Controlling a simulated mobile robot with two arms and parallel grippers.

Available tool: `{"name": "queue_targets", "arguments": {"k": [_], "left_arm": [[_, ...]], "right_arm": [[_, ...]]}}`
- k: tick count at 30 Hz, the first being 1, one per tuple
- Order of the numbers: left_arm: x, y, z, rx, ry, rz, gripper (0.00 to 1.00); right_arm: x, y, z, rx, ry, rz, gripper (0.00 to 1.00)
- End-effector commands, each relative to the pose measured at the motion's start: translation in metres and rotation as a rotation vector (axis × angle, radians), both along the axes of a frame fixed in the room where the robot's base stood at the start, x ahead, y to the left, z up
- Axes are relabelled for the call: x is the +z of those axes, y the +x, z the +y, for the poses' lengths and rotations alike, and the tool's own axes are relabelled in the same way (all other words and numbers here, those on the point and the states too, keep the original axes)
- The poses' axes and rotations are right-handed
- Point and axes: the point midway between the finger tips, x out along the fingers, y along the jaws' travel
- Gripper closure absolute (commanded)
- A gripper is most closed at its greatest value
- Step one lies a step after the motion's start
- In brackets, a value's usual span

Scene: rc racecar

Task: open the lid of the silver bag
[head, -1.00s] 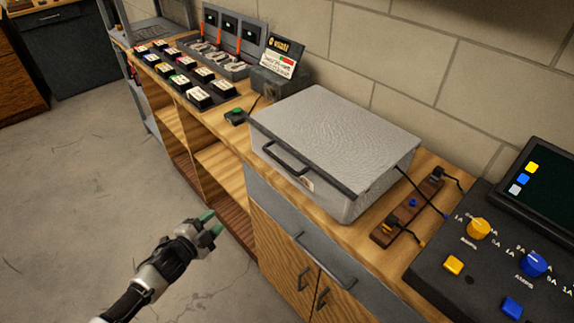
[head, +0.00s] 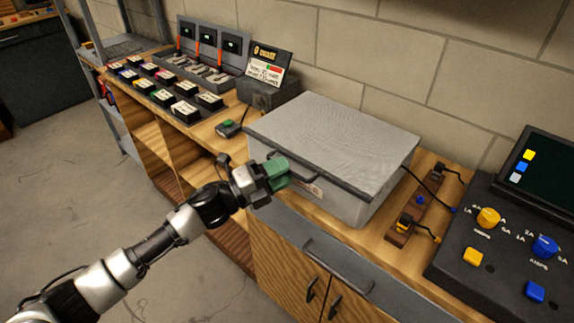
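The silver bag (head: 335,136) is a boxy grey case on the wooden workbench, with its lid shut. A dark handle (head: 308,183) is on its front face, partly hidden by my gripper. My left gripper (head: 279,176), with green fingertips, is at the left part of the case's front, by the left end of the handle. I cannot tell whether the fingers touch the case or handle, or how far apart they are. My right gripper is not in view.
A wooden strip with wires (head: 417,208) and a black control panel (head: 505,240) stand right of the case. A green-button box (head: 228,128) and a rack of small labelled boxes (head: 165,88) are to the left. A block wall is behind; open floor lies left.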

Motion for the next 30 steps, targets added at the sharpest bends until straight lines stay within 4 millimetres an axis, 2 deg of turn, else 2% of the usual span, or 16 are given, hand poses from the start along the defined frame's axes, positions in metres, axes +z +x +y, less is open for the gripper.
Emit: {"name": "queue_targets", "arguments": {"k": [5,14,21,30], "left_arm": [[0.003,0.008,-0.013,0.001,0.000,0.000,0.63],[0.002,0.009,-0.014,0.001,0.000,0.001,0.63],[0.002,0.009,-0.014,0.001,0.000,0.001,0.98],[0.003,0.009,-0.014,0.002,0.001,0.003,1.00]], "right_arm": [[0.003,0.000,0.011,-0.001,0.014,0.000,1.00],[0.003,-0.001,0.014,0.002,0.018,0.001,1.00],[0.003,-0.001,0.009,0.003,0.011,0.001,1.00],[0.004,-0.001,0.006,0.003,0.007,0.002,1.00]]}}
